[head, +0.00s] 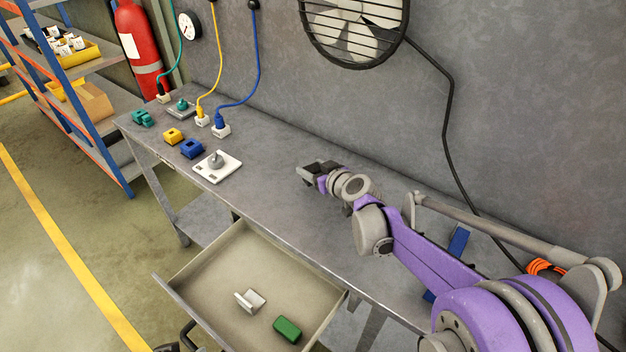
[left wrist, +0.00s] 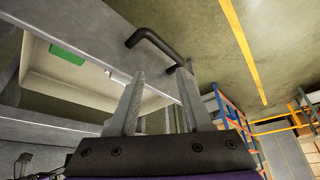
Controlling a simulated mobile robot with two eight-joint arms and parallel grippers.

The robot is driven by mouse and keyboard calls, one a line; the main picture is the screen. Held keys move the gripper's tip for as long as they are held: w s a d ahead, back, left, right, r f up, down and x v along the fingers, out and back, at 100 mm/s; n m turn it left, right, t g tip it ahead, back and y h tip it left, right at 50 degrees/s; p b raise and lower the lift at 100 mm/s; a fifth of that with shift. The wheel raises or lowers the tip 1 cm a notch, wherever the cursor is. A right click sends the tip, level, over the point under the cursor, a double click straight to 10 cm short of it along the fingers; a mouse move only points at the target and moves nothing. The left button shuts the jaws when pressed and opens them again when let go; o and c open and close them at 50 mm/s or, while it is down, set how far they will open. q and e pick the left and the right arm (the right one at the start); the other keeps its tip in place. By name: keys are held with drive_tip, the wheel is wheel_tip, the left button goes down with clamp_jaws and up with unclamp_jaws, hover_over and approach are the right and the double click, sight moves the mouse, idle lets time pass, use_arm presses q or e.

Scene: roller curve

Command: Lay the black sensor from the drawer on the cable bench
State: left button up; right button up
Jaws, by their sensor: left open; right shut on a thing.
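My right gripper (head: 310,173) is over the cable bench (head: 290,225), near its middle. It is shut on a small dark thing (head: 322,166), which looks like the black sensor; the fingers partly hide it, and I cannot tell whether it touches the bench top. The drawer (head: 205,283) is pulled out below the bench front. It holds a pale grey bracket-like piece (head: 250,300) and a green block (head: 287,329), with no black thing visible inside. My left gripper (left wrist: 160,76) is open and empty by the black drawer handle (left wrist: 150,42) in the left wrist view.
On the bench's left part are a white plate with a grey knob (head: 217,167), blue (head: 191,148), yellow (head: 173,136) and teal (head: 142,118) blocks, and plugged cables. A blue piece (head: 458,241) lies behind my right arm. The bench between the white plate and my right gripper is clear.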

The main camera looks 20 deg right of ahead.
drive_tip(key=shift+w+f, duration=0.1)
drive_tip(key=shift+f, duration=2)
drive_tip(key=shift+f, duration=0.1)
drive_tip(key=o, duration=1.4)
drive_tip(key=shift+f, duration=0.1)
drive_tip(key=shift+r, duration=0.2)
drive_tip(key=shift+s+d+r, duration=0.1)
drive_tip(key=shift+s+r, duration=0.05)
drive_tip(key=shift+s, duration=0.1)
drive_tip(key=v, duration=1.1)
drive_tip(key=shift+s+r, duration=0.15)
